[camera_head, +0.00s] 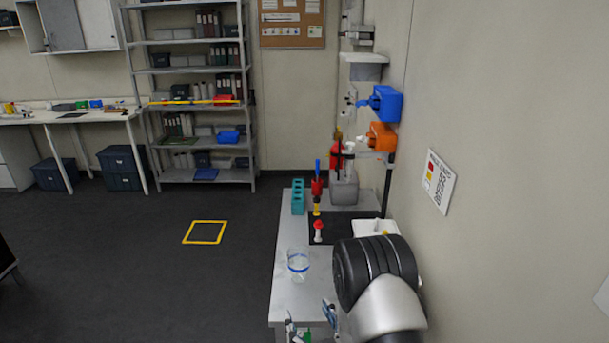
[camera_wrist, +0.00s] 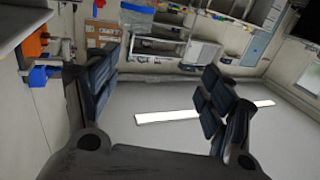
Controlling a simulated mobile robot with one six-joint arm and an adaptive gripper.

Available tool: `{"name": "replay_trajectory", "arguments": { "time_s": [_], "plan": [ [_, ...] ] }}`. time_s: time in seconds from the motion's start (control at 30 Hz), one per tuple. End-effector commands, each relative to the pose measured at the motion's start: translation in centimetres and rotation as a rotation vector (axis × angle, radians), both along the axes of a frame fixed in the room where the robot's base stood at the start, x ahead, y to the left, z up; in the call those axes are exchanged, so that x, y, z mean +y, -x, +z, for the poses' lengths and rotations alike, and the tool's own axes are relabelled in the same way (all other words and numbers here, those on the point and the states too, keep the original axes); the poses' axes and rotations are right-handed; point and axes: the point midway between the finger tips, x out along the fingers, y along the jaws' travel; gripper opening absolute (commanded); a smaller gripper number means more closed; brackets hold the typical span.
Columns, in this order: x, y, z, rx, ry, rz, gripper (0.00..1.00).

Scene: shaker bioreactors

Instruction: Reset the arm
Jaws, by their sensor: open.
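My gripper (camera_wrist: 158,95) is open in the wrist view, its two dark padded fingers wide apart with nothing between them. Beyond them are floor, shelving and wall, seen at a tilt. In the head view my black and silver arm is at the lower right, over the near part of the grey bench (camera_head: 285,285). The fingers (camera_head: 311,322) show small at the bottom edge there, left of the arm and partly cut off. The arm hides part of the bench's near right side.
On the bench stand a clear blue-banded beaker (camera_head: 298,262), a red-and-white item (camera_head: 318,232), a teal rack (camera_head: 298,197) and a grey device (camera_head: 344,187). Blue (camera_head: 386,104) and orange (camera_head: 382,136) bins hang on the right wall. Floor left of the bench is clear around a yellow square (camera_head: 205,232).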

Motion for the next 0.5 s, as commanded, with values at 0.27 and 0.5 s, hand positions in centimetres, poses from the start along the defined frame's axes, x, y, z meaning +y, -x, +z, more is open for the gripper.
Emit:
{"name": "replay_trajectory", "arguments": {
  "time_s": [0.27,0.5],
  "plan": [
    [-0.8,-2.7,3.0,0.084,0.071,-0.026,0.75],
    [-2.6,-4.2,6.5,0.203,0.145,-0.071,0.75]
  ]
}}
